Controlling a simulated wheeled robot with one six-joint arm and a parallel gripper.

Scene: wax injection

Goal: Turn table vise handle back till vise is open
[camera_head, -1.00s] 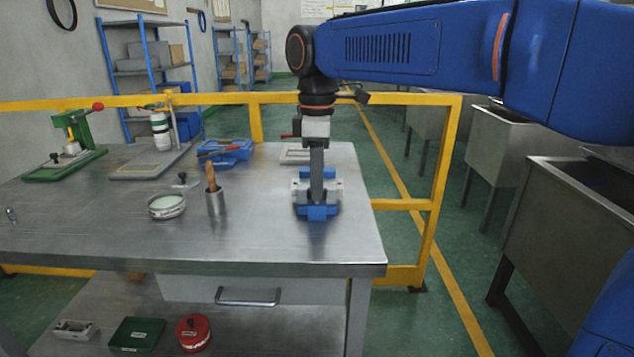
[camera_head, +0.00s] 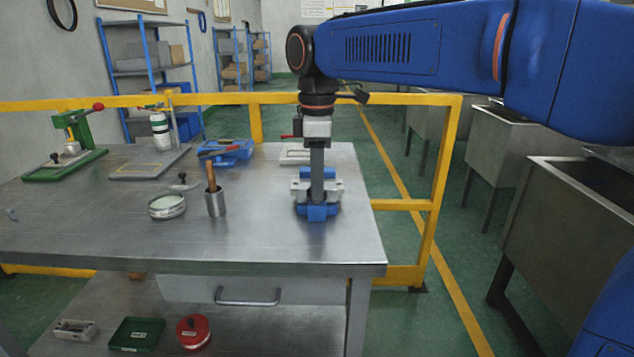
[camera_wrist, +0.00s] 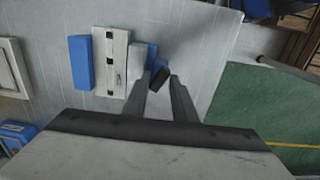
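The table vise (camera_head: 316,190) stands near the right end of the metal table, with a blue base and pale metal jaws. In the wrist view, the vise (camera_wrist: 110,62) shows a pale jaw block between blue parts. My gripper (camera_head: 317,200) points straight down over the vise and hides its middle in the head view. In the wrist view, my gripper (camera_wrist: 161,78) has its two fingers apart, with a dark piece (camera_wrist: 161,77), which looks like the vise handle, between their tips. I cannot tell whether both fingers press on it. The vise's jaw gap is not clear.
On the table (camera_head: 270,235), a metal cup (camera_head: 215,204) with a wooden-handled tool and a round dish (camera_head: 166,207) stand left of the vise. A blue tray (camera_head: 238,150) lies behind. A yellow rail (camera_head: 440,190) runs behind and right of the table.

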